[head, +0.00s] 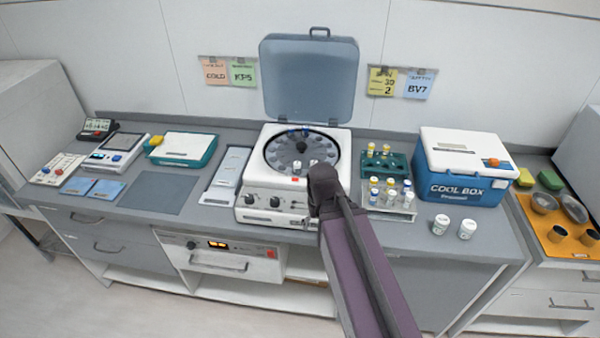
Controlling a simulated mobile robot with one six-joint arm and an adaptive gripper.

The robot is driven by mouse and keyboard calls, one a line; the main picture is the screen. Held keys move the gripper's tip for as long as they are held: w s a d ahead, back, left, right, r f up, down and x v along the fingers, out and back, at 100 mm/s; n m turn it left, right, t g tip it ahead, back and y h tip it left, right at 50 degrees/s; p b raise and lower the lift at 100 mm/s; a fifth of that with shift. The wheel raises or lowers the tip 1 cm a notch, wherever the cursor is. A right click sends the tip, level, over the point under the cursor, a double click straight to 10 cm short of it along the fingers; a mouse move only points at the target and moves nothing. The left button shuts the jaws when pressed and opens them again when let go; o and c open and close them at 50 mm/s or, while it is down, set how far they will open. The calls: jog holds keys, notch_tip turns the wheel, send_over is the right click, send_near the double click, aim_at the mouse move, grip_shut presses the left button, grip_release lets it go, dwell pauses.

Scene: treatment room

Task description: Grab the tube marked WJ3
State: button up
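No marking WJ3 is readable in the head view; the tube labels are too small. Several small tubes with yellow, blue and white caps (390,181) stand in a clear rack (388,205) right of the centrifuge. A green rack (400,166) behind it holds a few more tubes (371,149). The centrifuge (262,200) has its lid (309,82) raised, and a few tubes (297,165) sit in its rotor. The dark end of my arm, with my gripper (322,185), is over the centrifuge's front right corner, left of the clear rack. Its fingers cannot be made out.
A blue and white cool box (462,186) stands right of the racks, with two white jars (440,225) in front. The raised lid stands behind the centrifuge. Left are a flat tray (228,178), a teal-edged device (183,148) and a bare grey mat (158,192).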

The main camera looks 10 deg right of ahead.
jog(key=shift+w, duration=0.1)
jog(key=shift+c, duration=1)
notch_tip(320, 180, up, 13)
jog(key=n+p, duration=0.2)
jog(key=p, duration=1.1)
send_over(299, 163)
jog(key=shift+f, duration=0.15)
jog(key=shift+f, duration=0.15)
notch_tip(299, 163, down, 8)
jog(key=b, duration=0.8)
jog(key=shift+b, duration=0.3)
jog(key=shift+f, duration=0.15)
jog(key=shift+a, duration=0.1)
